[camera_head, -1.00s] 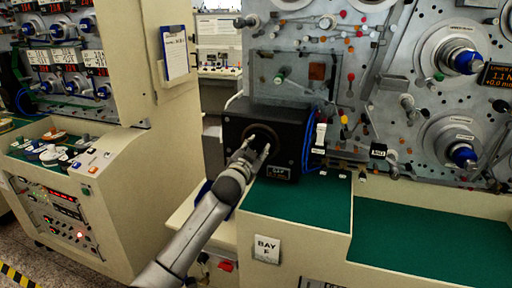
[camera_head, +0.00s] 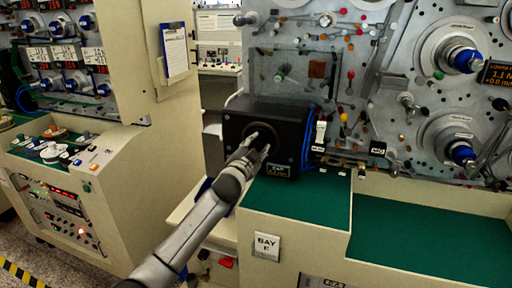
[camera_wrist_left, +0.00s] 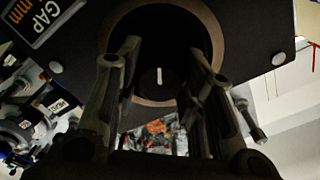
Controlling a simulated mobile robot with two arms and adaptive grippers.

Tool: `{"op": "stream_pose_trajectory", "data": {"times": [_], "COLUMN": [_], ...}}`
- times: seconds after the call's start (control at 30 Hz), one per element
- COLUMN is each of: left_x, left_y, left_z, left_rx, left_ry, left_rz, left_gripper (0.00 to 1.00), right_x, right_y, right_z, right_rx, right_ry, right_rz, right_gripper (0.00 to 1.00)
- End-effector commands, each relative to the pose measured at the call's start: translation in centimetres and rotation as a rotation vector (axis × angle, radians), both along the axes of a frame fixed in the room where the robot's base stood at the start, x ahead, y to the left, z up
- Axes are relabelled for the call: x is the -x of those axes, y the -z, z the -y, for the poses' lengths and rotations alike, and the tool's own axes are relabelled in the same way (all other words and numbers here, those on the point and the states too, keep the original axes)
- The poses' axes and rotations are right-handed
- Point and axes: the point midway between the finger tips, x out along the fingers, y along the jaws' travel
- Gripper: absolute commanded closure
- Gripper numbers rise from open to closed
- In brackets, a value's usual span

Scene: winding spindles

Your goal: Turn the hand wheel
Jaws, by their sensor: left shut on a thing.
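The hand wheel (camera_wrist_left: 157,84) is a dark round knob with a white line, set in a recess with a bronze-coloured ring (camera_wrist_left: 203,22). The recess is on the front of a black box (camera_head: 292,130) that bears a "GAP mm" display (camera_head: 278,170). My left gripper (camera_head: 257,147) reaches into the front of this box. In the left wrist view its two fingers (camera_wrist_left: 166,70) stand on either side of the knob and are closed on it. The white line points nearly upright. In the head view the fingers and wrist hide most of the wheel. My right gripper is not in view.
Blue cables (camera_head: 308,142) run down the right side of the box. A cream console (camera_head: 105,180) stands at the left. A panel with spindles (camera_head: 455,60) rises at the right.

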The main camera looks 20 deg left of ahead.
Motion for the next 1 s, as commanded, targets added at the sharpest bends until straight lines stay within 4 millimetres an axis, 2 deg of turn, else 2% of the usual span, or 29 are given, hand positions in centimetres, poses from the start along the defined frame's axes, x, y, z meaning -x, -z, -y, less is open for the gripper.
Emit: {"op": "stream_pose_trajectory", "data": {"times": [0.07,0.1,0.23,0.67,0.87,1.0], "left_x": [0.0,0.0,0.0,0.4,2.5,4.7], "left_y": [0.1,0.1,0.1,0.1,0.1,0.1], "left_z": [0.0,0.0,0.0,0.0,-0.1,-0.2], "left_rx": [0.000,0.001,0.001,0.001,0.001,0.001], "left_ry": [-0.001,-0.001,-0.001,0.000,0.000,0.001], "left_rz": [-0.003,-0.003,-0.002,-0.001,-0.001,-0.001], "left_gripper": [0.88,0.60,0.43,0.42,0.42,0.42], "right_x": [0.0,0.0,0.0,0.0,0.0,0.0], "right_y": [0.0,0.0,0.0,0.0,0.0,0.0], "right_z": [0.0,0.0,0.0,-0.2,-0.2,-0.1], "right_rx": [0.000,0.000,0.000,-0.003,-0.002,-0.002], "right_ry": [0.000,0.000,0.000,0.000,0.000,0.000], "right_rz": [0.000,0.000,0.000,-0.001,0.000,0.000], "right_gripper": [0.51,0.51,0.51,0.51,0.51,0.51]}}
